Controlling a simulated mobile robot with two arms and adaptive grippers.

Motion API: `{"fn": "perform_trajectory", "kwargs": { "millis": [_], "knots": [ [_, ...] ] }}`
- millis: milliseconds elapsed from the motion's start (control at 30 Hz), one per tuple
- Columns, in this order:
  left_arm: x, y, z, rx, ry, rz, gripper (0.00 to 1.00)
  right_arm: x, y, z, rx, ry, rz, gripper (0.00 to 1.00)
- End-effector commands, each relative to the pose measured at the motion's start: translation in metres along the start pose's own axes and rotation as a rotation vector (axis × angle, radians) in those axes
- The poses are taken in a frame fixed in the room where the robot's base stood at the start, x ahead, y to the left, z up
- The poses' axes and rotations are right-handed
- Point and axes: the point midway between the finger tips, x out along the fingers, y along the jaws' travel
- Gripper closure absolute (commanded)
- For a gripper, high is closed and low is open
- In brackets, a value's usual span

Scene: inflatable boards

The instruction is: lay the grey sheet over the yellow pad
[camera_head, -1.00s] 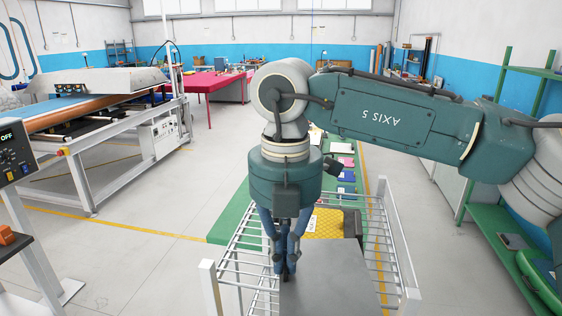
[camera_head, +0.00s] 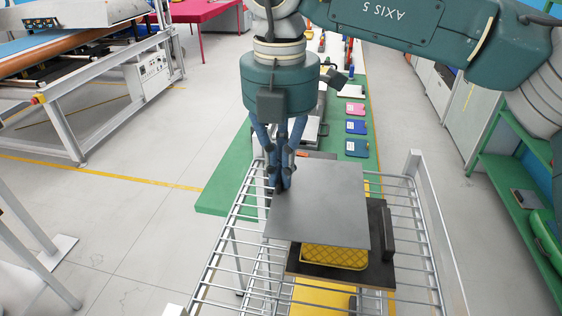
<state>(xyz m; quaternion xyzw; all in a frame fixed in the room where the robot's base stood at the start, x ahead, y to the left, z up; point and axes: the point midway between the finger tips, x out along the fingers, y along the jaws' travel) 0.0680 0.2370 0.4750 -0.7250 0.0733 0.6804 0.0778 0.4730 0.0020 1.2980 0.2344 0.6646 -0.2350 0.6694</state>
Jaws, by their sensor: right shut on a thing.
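My right gripper (camera_head: 281,187) is shut on the left edge of the grey sheet (camera_head: 320,205), a flat square plate. The sheet lies over much of a dark board and the yellow pad (camera_head: 335,257). The pad has a quilted pattern, and only its near strip shows below the sheet's near edge. The rest of the pad is hidden. I cannot tell whether the sheet touches the pad or hangs just above it. My left gripper is not in view.
The dark board (camera_head: 374,268) has a handle on its right and rests on a white wire rack (camera_head: 225,250) with side rails. Another yellow surface (camera_head: 320,300) shows below it. A green table (camera_head: 222,195) with several coloured items runs behind. Green shelves (camera_head: 500,170) stand at right.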

Motion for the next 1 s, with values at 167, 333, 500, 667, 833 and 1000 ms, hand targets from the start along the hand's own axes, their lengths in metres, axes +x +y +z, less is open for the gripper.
{"fn": "perform_trajectory", "kwargs": {
  "millis": [167,333,500,667,833,1000],
  "knots": [
    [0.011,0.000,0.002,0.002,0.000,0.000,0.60,0.018,0.000,0.000,0.000,0.000,0.000,1.00],
    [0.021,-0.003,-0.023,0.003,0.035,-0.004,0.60,0.035,-0.001,0.000,0.000,0.000,-0.001,1.00],
    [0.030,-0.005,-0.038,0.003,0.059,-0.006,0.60,0.053,-0.001,0.000,0.000,0.000,-0.001,1.00],
    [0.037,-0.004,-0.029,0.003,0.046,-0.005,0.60,0.066,-0.001,0.000,0.000,0.000,-0.001,1.00],
    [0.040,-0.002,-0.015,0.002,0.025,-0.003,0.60,0.073,0.000,0.000,0.001,0.001,0.000,1.00],
    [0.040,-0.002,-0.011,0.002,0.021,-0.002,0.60,0.073,0.000,0.000,0.001,0.000,0.000,1.00]
  ]
}}
